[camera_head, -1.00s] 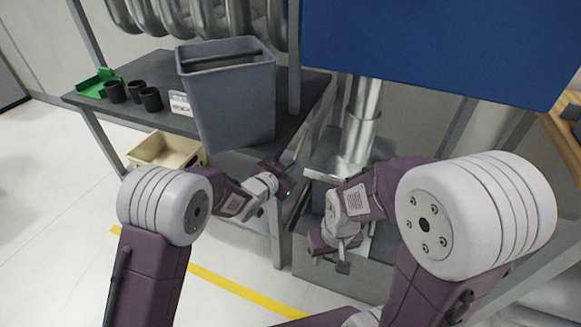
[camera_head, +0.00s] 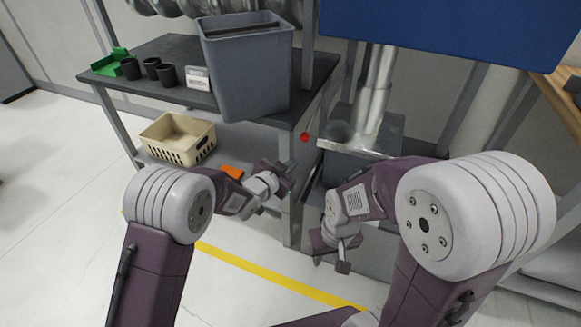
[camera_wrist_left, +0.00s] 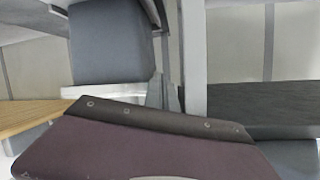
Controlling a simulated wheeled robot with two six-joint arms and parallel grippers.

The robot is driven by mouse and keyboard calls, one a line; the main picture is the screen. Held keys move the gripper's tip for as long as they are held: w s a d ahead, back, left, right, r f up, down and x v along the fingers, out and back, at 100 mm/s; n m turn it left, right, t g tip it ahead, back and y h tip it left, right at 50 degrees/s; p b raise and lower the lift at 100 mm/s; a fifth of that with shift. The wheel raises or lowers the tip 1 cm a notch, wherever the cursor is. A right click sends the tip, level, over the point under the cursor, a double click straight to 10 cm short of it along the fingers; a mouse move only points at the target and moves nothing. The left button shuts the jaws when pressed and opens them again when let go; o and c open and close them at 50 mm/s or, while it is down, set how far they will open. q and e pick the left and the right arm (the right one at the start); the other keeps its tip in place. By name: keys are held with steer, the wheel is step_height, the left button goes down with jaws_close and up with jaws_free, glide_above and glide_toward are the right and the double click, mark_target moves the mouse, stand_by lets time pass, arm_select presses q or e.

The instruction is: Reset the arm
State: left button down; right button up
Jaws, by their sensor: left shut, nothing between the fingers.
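My left gripper (camera_head: 289,168) is in front of the grey shelf's right front post, below the tall grey bin, at the end of my purple and white left arm. Its fingers are shut and empty. In the left wrist view its narrow fingertips (camera_wrist_left: 163,93) show close together above the purple gripper body. My right gripper (camera_head: 343,262) hangs lower, in front of the grey metal box, pointing down. Its finger gap is too small and turned away to read. No object shows in it.
The shelf (camera_head: 160,50) carries a grey bin (camera_head: 247,75), several black cups (camera_head: 151,68) and a green tray (camera_head: 109,64). A beige basket (camera_head: 178,140) and an orange item (camera_head: 232,171) are lower down. A blue panel (camera_head: 440,30) hangs above. Open floor lies left.

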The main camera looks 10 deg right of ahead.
arm_select(q)
steer(key=shift+r, duration=0.1)
steer(key=w+a+r+n+t, duration=0.1)
steer(key=w+a+r+t, duration=0.1)
steer(key=w+a+r, duration=0.3)
steer(key=s+a+r+n+y, duration=0.1)
steer(key=a+r+n+y, duration=0.15)
steer(key=a, duration=0.55)
steer(key=s+a+r+n+y, duration=0.2)
steer(key=a+y, duration=0.1)
steer(key=a, duration=0.5)
steer(key=s+a+f+n+g+y, duration=0.35)
steer(key=s+a+f, duration=0.25)
steer(key=s+a, duration=0.35)
steer(key=s+a+f+n+g, duration=0.1)
steer(key=s+f+n+g, duration=0.15)
steer(key=s+f, duration=0.45)
steer(key=s+a+f+n+g, duration=0.1)
steer(key=s+a+f+g, duration=0.2)
steer(key=s, duration=0.7)
step_height(320, 180, up, 31)
steer(key=s+d+g+p, duration=0.1)
steer(key=s+g+p, duration=0.1)
steer(key=p, duration=2.8)
steer(key=shift+s+d+f+p, duration=0.2)
steer(key=shift+s+p, duration=0.1)
steer(key=shift+s, duration=0.1)
